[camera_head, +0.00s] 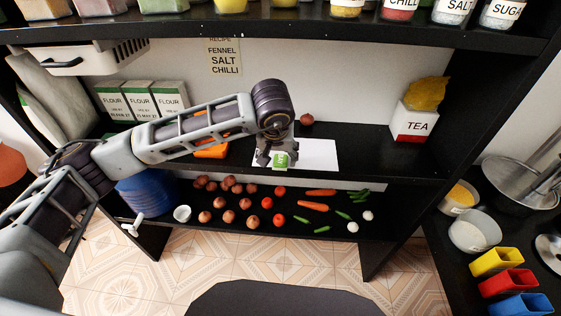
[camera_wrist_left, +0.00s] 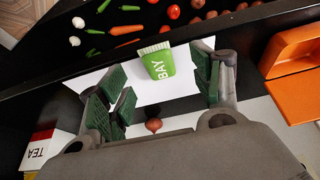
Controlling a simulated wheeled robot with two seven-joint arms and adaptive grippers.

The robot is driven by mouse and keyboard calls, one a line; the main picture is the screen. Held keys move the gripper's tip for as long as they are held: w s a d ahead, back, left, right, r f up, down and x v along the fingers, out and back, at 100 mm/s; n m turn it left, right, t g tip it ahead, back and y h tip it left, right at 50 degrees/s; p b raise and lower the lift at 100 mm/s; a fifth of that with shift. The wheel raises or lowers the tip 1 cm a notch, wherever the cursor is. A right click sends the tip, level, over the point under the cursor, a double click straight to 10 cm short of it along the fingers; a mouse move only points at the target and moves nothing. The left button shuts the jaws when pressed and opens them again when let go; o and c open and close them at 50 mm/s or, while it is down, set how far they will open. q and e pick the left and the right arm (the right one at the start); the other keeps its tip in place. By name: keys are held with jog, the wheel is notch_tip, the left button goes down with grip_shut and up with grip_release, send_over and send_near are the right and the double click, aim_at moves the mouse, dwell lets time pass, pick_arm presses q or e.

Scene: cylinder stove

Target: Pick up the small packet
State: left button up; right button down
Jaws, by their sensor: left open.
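The small packet, green with a white crimped top and the word BAY, stands between my left gripper's fingers in the left wrist view (camera_wrist_left: 158,63). In the head view its green part shows at the gripper's tips (camera_head: 281,161). It is at a white sheet (camera_head: 318,154) on the middle shelf. My left gripper (camera_head: 277,154) is open around the packet, with gaps to the green-padded fingers on both sides in the wrist view (camera_wrist_left: 163,85). The packet's base contact cannot be told. My right gripper is out of view.
Vegetables lie on the shelf below. An onion (camera_head: 306,119) sits behind the sheet. A TEA box (camera_head: 413,122) stands to the right, an orange container (camera_head: 212,150) to the left, and FLOUR packs (camera_head: 140,100) further left. The upper shelf (camera_head: 300,36) overhangs. Black shelf right of the sheet is clear.

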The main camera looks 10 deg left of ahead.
aim_at(280, 162)
pick_arm(q)
jog(key=shift+f, duration=0.1)
jog(key=shift+p+x, duration=0.4)
jog(key=shift+x, duration=0.45)
jog(key=shift+w+d+f, duration=0.2)
jog(key=shift+w+f, duration=0.35)
jog(key=shift+f, duration=0.2)
jog(key=shift+p+x, duration=0.35)
jog(key=shift+x, duration=0.4)
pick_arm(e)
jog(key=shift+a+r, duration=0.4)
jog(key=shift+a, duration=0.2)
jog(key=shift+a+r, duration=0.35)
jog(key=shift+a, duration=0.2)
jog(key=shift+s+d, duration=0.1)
pick_arm(q)
jog(key=c, duration=0.9)
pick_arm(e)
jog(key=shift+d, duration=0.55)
